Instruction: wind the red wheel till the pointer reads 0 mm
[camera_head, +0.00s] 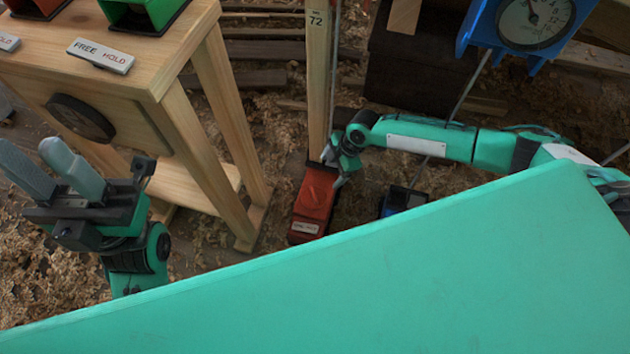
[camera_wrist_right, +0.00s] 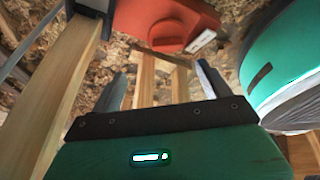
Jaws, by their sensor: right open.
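A red block with a raised part on top and a small white label (camera_head: 314,200) stands on the floor at the foot of an upright wooden post; I cannot make out a clear wheel on it. It also shows at the top of the right wrist view (camera_wrist_right: 165,22). A blue-framed dial (camera_head: 537,22) is at the top right, cut by the frame edge; its pointer leans up and left, and its figures are too small to read surely. My right gripper (camera_head: 334,170) is at the red block's upper end, open and empty (camera_wrist_right: 160,78). My left gripper (camera_head: 35,150) is open and empty at the left.
The post (camera_head: 317,90) rises beside my right gripper. A dark blue block (camera_head: 400,200) sits right of the red one. Shavings cover the floor.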

